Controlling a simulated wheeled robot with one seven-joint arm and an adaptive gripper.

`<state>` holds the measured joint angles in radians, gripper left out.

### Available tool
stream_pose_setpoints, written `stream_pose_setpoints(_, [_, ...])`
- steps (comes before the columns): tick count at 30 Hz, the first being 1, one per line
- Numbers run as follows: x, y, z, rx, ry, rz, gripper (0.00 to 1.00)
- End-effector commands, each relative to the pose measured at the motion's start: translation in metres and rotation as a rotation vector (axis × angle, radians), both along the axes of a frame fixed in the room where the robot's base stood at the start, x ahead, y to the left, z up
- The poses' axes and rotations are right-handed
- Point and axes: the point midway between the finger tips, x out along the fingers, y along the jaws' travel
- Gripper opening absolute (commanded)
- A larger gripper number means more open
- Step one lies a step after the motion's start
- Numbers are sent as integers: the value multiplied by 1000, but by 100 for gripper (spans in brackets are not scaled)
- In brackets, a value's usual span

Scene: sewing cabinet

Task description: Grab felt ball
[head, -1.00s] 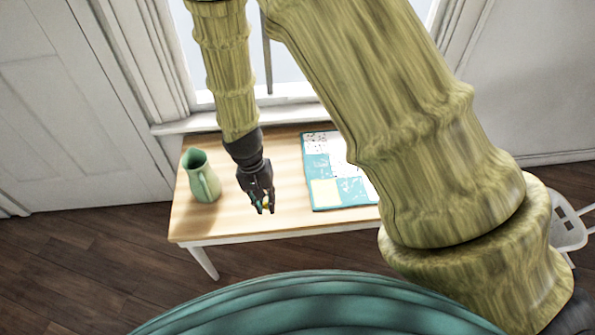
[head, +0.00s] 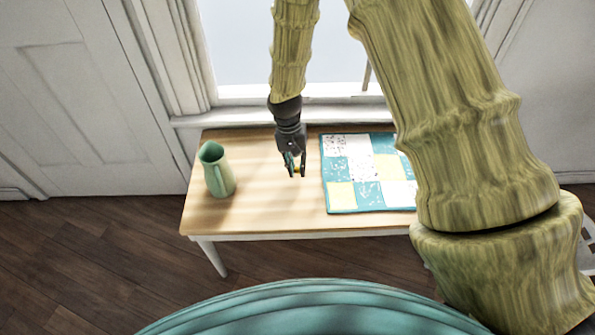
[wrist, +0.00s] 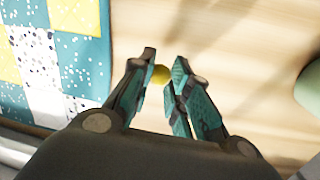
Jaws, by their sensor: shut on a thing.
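A small yellow felt ball (wrist: 161,75) is between the fingertips of my gripper (wrist: 163,77) in the wrist view. My gripper is shut on it, and its teal-padded fingers partly cover it. In the head view the ball (head: 297,169) is a small yellow spot between the dark fingers of my gripper (head: 295,171). The gripper points down over the wooden table, left of the patchwork mat. How high the ball is above the table is hard to tell.
A green pitcher (head: 216,170) stands on the table (head: 262,215) to the left. A teal, white and yellow patchwork mat (head: 342,196) lies to the right. Bare wood is between them. A window (head: 235,50) is behind the table.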

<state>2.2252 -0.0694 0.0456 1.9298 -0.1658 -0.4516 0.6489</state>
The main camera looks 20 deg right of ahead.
Motion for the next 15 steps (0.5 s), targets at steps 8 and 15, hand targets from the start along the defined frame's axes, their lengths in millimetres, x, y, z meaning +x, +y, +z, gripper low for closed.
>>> stream_pose_setpoints(8, [0,0,-27,0,0,0,11])
stream_pose_setpoints(15, [0,1,-27,0,0,0,11])
